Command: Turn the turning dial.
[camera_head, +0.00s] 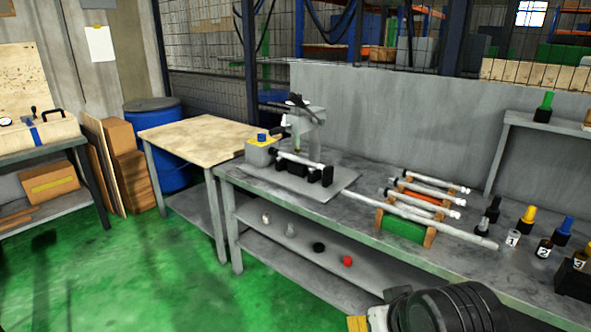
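A small blue knob (262,137), which looks like the turning dial, sits on the yellow top of a grey box (261,152). The box is at the left end of the grinder plate (318,190) on the grey workbench. The knob is too small in the picture for its marks or angle to be read. A dark rounded part of my arm shows at the bottom right edge, well apart from the dial. No gripper fingers are visible.
The grinder (308,125) stands just right of the box, with a rod (303,160) across its black supports. More rods lie on a green-and-wood rack (403,225). Bottles (527,217) stand at the right. A wooden-topped table (205,138) adjoins left. Green floor in front is clear.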

